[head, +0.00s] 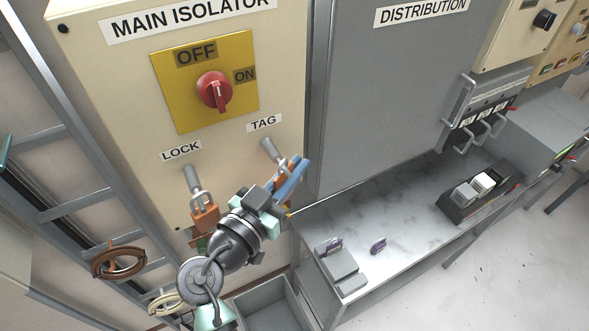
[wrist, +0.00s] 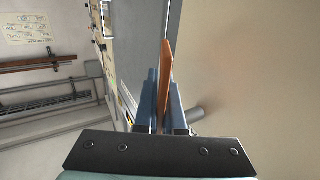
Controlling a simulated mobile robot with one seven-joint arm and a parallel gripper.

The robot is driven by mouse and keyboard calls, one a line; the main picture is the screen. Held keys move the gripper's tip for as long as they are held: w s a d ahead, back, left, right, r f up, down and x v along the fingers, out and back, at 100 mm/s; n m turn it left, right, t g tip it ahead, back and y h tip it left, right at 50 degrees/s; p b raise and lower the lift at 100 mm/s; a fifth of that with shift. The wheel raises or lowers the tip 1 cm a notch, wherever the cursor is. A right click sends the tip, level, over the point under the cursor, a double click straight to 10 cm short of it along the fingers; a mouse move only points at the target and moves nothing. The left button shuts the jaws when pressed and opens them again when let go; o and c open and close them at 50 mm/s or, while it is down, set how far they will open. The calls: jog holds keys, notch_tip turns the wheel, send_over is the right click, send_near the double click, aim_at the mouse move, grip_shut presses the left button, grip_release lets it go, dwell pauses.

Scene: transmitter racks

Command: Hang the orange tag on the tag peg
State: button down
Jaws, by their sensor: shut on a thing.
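The orange tag (wrist: 166,75) shows edge-on in the wrist view, standing upright between the two blue fingers of my gripper (wrist: 164,95) and reaching past their tips. In the head view my gripper (head: 290,180) is shut beside the tag peg (head: 270,149), a grey rod under the TAG label. A grey rod end, seemingly the peg (wrist: 196,113), shows right of the fingers in the wrist view.
An orange padlock (head: 205,216) hangs on the lock peg (head: 191,178), left of my gripper. The red isolator switch (head: 214,91) is above. A grey distribution cabinet (head: 385,95) stands to the right, over a worktop (head: 400,220). An open grey bin (head: 270,305) is below.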

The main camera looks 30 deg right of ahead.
dwell(0.4)
jog(key=c, duration=0.9)
grip_release()
jog(key=shift+c, duration=0.2)
jog(key=b+v, duration=0.5)
jog(key=v, duration=0.8)
jog(key=shift+b, duration=0.35)
